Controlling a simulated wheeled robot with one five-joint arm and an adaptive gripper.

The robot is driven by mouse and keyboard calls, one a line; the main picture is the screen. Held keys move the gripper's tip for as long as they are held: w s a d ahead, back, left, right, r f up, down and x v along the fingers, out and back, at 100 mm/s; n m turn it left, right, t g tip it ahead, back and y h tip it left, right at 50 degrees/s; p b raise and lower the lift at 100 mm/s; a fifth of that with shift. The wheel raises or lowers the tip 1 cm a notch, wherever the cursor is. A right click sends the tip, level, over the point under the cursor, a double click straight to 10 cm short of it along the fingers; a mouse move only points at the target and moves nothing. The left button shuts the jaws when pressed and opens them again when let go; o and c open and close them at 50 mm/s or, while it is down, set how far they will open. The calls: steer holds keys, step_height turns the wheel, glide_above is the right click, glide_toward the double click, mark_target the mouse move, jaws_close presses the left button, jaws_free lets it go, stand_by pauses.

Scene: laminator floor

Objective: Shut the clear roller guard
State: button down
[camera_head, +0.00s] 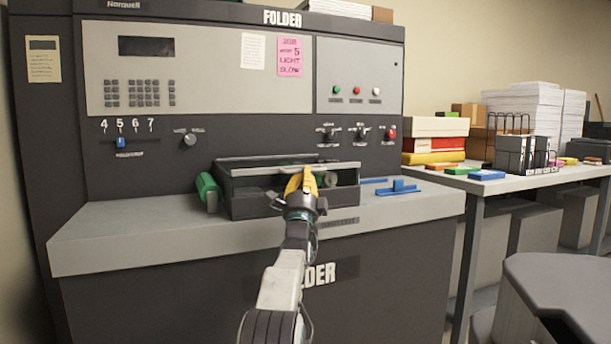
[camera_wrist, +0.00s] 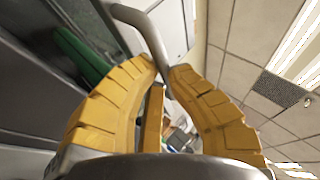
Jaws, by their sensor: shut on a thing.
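The roller unit (camera_head: 245,197) is a dark box on the grey ledge of the folder machine, with a green knob (camera_head: 207,188) at its left end. The clear roller guard (camera_head: 345,166) shows as a pale-edged strip along the unit's top front; the clear part is hard to see and I cannot tell its exact angle. A roller end (camera_head: 330,180) shows beneath it. My gripper (camera_head: 303,173), with yellow fingers, is at the middle of the guard's front. In the wrist view, my gripper (camera_wrist: 164,72) is shut on a bent grey handle bar (camera_wrist: 143,27). The fingers hide part of the unit.
A blue part (camera_head: 397,188) lies on the ledge to the right of the unit. The panel above has knobs, buttons and a blue slider (camera_head: 121,143). A table (camera_head: 545,183) with paper stacks and a wire rack stands at right. The ledge's left part is clear.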

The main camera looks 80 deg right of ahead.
steer(key=c, duration=1.4)
jaws_free()
steer(key=shift+w+d+f, duration=0.45)
steer(key=shift+w+f, duration=0.05)
steer(key=shift+f, duration=0.3)
steer(key=shift+a, duration=0.1)
steer(key=v, duration=1.1)
steer(key=shift+s+a+r, duration=0.2)
steer(key=shift+s+a, duration=0.1)
steer(key=shift+a, duration=0.2)
steer(key=shift+w, duration=0.1)
